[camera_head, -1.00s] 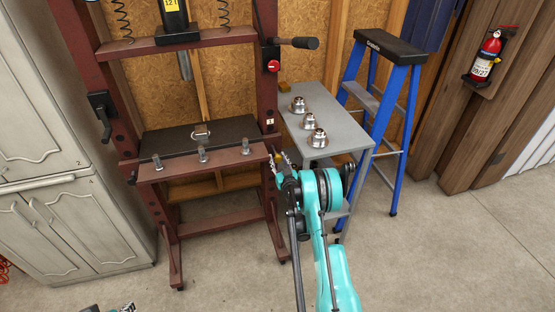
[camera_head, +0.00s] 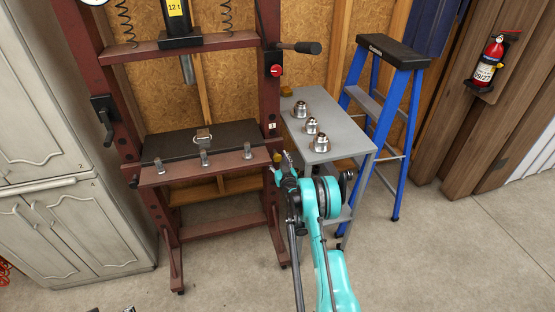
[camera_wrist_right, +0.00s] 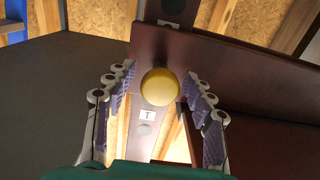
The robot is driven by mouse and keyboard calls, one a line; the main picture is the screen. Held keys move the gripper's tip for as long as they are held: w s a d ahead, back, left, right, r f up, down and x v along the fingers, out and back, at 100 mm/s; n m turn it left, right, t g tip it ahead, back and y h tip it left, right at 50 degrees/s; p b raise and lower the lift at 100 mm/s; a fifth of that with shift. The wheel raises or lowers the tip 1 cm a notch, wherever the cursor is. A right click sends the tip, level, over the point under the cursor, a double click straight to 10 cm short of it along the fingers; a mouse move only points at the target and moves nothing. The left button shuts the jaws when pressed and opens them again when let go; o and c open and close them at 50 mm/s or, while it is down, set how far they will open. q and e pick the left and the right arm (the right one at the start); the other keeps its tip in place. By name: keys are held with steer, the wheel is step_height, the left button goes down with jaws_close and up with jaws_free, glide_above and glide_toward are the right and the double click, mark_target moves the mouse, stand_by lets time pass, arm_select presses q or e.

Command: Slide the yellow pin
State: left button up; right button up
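The yellow pin (camera_head: 278,158) shows as a small yellow spot on the right post of the red press, by the bed's right end. In the right wrist view its round yellow end (camera_wrist_right: 160,87) faces me, between the two fingers. My right gripper (camera_head: 284,162) is open, its fingers apart on either side of the pin end. I see no clear contact, and the depth between fingertips and pin is hard to tell. Only a sliver of what seems my left gripper (camera_head: 127,309) shows at the bottom edge.
The red press bed (camera_head: 222,161) carries several bolts and a dark plate. A grey table (camera_head: 345,135) with three metal parts stands to its right, close to my right arm. A blue ladder (camera_head: 412,95) is behind it. Grey cabinets (camera_head: 60,225) stand left; the front floor is open.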

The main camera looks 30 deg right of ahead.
steer(key=v, duration=0.7)
steer(key=shift+s, duration=0.25)
stand_by(0.4)
